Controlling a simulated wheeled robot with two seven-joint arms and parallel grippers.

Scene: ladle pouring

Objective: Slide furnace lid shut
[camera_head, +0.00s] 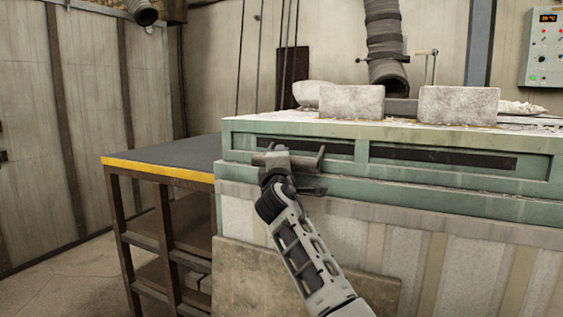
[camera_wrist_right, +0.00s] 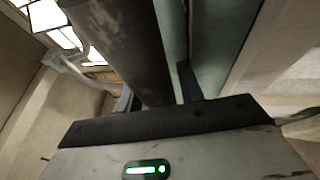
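The furnace (camera_head: 440,215) has a pale striped body and a green upper frame (camera_head: 455,182) with two dark slots. A dark handle bar (camera_head: 308,162) sticks out at the left of its front. My right gripper (camera_head: 289,162) is at this bar. In the right wrist view the thick dark bar (camera_wrist_right: 122,50) passes between the two fingers of my right gripper (camera_wrist_right: 155,92), one on each side. Whether they press on it is not clear. I cannot make out the lid's edges or how far it stands open. My left gripper is not in view.
Two pale blocks (camera_head: 352,102) (camera_head: 459,105) stand on the furnace top with crumbs around them. A ribbed hose (camera_head: 386,40) hangs behind. A dark table (camera_head: 165,152) with a yellow edge stands at the left. A control panel (camera_head: 543,50) is at the upper right.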

